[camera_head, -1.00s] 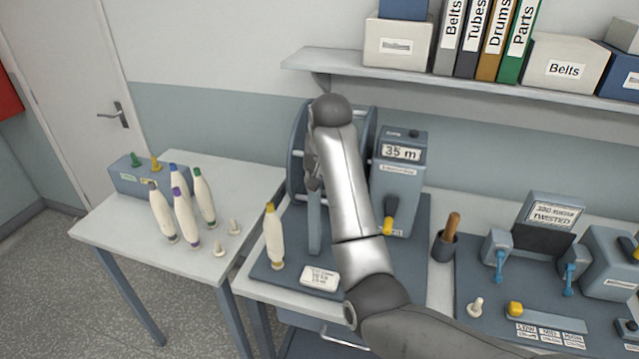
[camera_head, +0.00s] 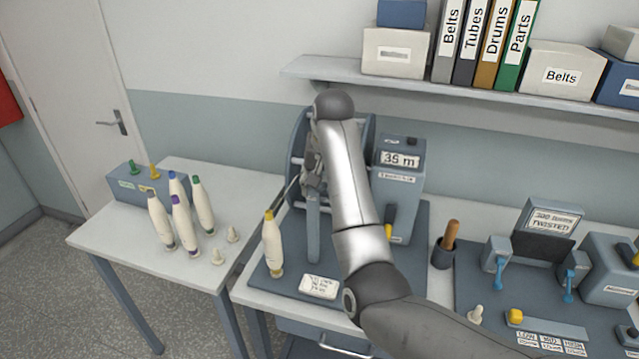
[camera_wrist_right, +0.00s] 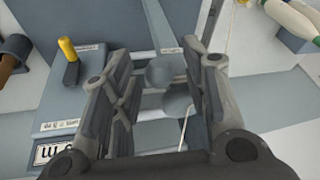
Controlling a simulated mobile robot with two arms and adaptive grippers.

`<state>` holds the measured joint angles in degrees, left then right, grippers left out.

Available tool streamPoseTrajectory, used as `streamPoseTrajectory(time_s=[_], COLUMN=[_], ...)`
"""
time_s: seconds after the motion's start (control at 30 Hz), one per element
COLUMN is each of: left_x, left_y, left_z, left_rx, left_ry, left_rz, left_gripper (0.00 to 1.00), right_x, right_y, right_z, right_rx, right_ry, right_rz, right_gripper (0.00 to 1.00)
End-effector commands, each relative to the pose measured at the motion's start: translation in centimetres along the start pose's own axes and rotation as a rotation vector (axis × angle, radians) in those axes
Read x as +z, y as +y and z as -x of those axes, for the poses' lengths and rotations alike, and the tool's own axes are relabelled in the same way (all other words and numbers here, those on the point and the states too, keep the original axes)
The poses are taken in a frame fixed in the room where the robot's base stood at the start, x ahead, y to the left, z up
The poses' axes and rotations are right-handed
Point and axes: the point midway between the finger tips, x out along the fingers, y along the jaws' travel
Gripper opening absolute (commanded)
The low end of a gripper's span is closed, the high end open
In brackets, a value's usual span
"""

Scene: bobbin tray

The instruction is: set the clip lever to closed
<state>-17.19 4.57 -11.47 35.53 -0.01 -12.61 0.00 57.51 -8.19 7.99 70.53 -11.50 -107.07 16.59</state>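My right arm reaches in front of the reel (camera_head: 297,140) on the winding stand. My right gripper (camera_head: 312,178) is at the reel's front, above a grey upright post (camera_head: 314,235). In the right wrist view my right gripper (camera_wrist_right: 155,75) has its fingers wide apart, with two rounded grey parts (camera_wrist_right: 165,70) between them; I cannot tell whether either is the clip lever. No lever labelled as a clip can be made out. Two blue levers (camera_head: 500,272) (camera_head: 569,284) hang on the machine at the right. My left gripper is not in view.
A counter box (camera_head: 400,185) reading about 35 m, with a yellow-tipped handle (camera_wrist_right: 67,48), stands beside the reel. A yellow-topped bobbin (camera_head: 273,245) stands left of the post. Several bobbins stand on the left table (camera_head: 130,235). A cup (camera_head: 443,253) holds a wooden-handled tool.

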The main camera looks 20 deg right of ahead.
Motion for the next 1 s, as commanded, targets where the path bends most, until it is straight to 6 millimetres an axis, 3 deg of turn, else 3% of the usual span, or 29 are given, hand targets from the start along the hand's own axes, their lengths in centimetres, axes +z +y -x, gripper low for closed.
streamPoseTrajectory(time_s=[0.37, 0.47, 0.67, 1.0], left_x=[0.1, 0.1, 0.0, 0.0], left_y=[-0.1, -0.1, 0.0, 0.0], left_z=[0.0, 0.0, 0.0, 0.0], left_rx=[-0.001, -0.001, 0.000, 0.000], left_ry=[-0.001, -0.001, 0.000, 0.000], left_rz=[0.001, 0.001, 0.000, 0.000], left_gripper=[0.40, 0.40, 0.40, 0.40], right_x=[0.0, -0.1, -0.1, -0.4], right_y=[0.0, 0.0, -0.1, -0.2], right_z=[0.3, 1.4, 5.5, 7.1], right_rx=[0.000, -0.001, -0.003, -0.008], right_ry=[0.001, 0.003, 0.005, 0.011], right_rz=[0.000, 0.000, 0.000, -0.004], right_gripper=[0.47, 0.47, 0.47, 0.47])
